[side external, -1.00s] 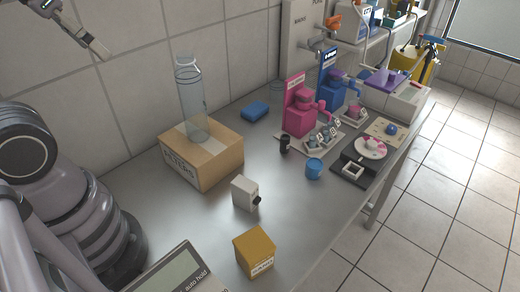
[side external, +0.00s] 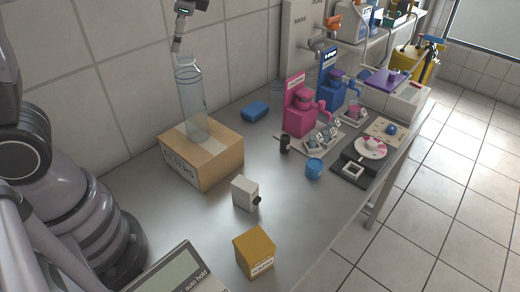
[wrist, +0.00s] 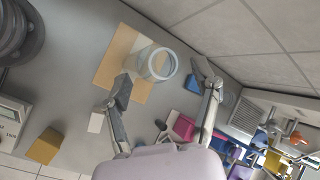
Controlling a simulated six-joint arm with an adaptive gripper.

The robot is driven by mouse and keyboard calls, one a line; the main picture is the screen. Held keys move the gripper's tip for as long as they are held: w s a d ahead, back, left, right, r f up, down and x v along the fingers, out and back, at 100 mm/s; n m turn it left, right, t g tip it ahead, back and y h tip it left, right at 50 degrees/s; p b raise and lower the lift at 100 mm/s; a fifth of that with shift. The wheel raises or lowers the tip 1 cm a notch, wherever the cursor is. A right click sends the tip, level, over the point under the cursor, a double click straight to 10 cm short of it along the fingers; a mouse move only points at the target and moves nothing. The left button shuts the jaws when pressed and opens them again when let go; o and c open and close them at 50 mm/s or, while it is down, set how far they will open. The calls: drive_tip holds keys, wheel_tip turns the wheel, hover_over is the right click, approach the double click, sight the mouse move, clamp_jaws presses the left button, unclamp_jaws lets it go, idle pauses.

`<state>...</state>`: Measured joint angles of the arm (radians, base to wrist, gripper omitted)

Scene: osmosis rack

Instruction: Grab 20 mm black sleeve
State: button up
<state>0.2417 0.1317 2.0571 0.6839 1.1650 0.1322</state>
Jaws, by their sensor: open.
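A small black cylinder (side external: 284,144), which looks like the black sleeve, stands upright on the bench just left of the pink dispenser's base. In the wrist view the black sleeve (wrist: 160,125) shows small, between my two fingers and nearer the palm. My gripper (side external: 177,45) is high above the bench at the upper left, just above the clear bottle and well away from the sleeve. In the wrist view my gripper (wrist: 162,78) has its fingers spread wide, open and empty.
A tall clear bottle (side external: 190,95) stands on a cardboard box (side external: 222,160) below my gripper. Pink (side external: 298,115) and blue (side external: 328,90) dispensers stand right of the sleeve. A blue cup (side external: 314,169) is in front.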

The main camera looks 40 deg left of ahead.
drive_tip(key=w+d+f+m+t+y, duration=0.1)
drive_tip(key=w+d+f+m+y, duration=0.25)
drive_tip(key=w+f+m, duration=0.55)
drive_tip(key=m+t+y, duration=0.4)
drive_tip(key=m+t, duration=0.4)
drive_tip(key=t, duration=0.1)
hover_over(286, 142)
drive_tip(key=v, duration=0.3)
wheel_tip(286, 142, down, 18)
drive_tip(key=shift+m+t+h, duration=0.3)
drive_tip(key=shift+t+h, duration=0.05)
drive_tip(key=shift+t, duration=0.05)
drive_tip(key=f, duration=0.7)
drive_tip(key=shift+s+d+f, duration=0.2)
drive_tip(key=shift+f, duration=0.15)
drive_tip(key=x, duration=0.5)
drive_tip(key=shift+f, duration=0.15)
drive_tip(key=c, duration=0.9)
